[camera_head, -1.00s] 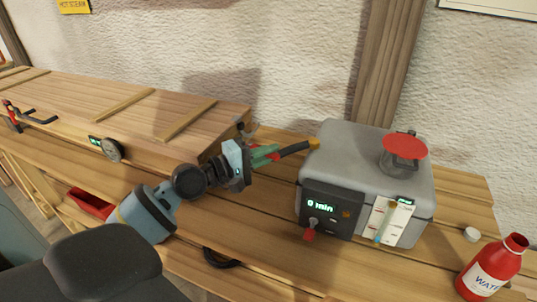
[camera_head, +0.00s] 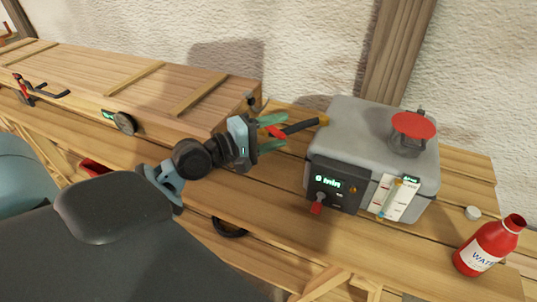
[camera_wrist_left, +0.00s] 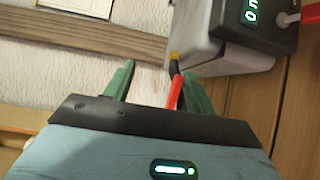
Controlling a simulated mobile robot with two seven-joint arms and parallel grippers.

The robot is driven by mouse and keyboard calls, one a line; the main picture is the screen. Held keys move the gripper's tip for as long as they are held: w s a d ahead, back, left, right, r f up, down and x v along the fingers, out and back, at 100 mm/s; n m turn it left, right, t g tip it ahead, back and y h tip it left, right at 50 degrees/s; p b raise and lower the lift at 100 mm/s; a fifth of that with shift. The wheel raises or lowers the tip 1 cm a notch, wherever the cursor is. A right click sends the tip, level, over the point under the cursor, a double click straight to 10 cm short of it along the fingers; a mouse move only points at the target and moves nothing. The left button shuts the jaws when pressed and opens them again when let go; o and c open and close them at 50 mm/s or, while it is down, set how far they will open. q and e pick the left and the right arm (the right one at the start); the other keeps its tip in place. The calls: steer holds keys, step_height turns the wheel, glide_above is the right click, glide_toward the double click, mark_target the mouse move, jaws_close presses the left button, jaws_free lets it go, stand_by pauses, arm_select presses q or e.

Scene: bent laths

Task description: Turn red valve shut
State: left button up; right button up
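A red lever (camera_head: 276,131), which looks like the valve's handle, sits by a black hose with a yellow end at the left side of the grey boiler box (camera_head: 345,122). My left gripper (camera_head: 275,133) has green fingers spread apart around the lever. In the left wrist view the red lever (camera_wrist_left: 173,92) stands between the open fingers (camera_wrist_left: 159,70), closer to the right-hand one. Whether a finger touches it I cannot tell. The valve body is mostly hidden by the gripper. My right gripper is not in view.
The boiler has a red cap (camera_head: 413,125) on top and a red knob (camera_head: 317,207) below its lit display. A red water bottle (camera_head: 491,246) and a small white cap (camera_head: 473,212) are at the right. A long wooden box (camera_head: 140,85) fills the left bench.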

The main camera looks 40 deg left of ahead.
arm_select(q)
steer(key=s+d+r, duration=0.1)
steer(key=s+d, duration=0.1)
steer(key=s, duration=0.1)
steer(key=s+d, duration=0.2)
steer(key=s, duration=0.1)
steer(key=s+d+r, duration=0.1)
steer(key=s+d, duration=0.1)
steer(key=s, duration=0.2)
steer(key=shift+d+r+p, duration=0.3)
steer(key=shift+d+p, duration=0.05)
steer(key=shift+c, duration=0.7)
steer(key=shift+w, duration=0.1)
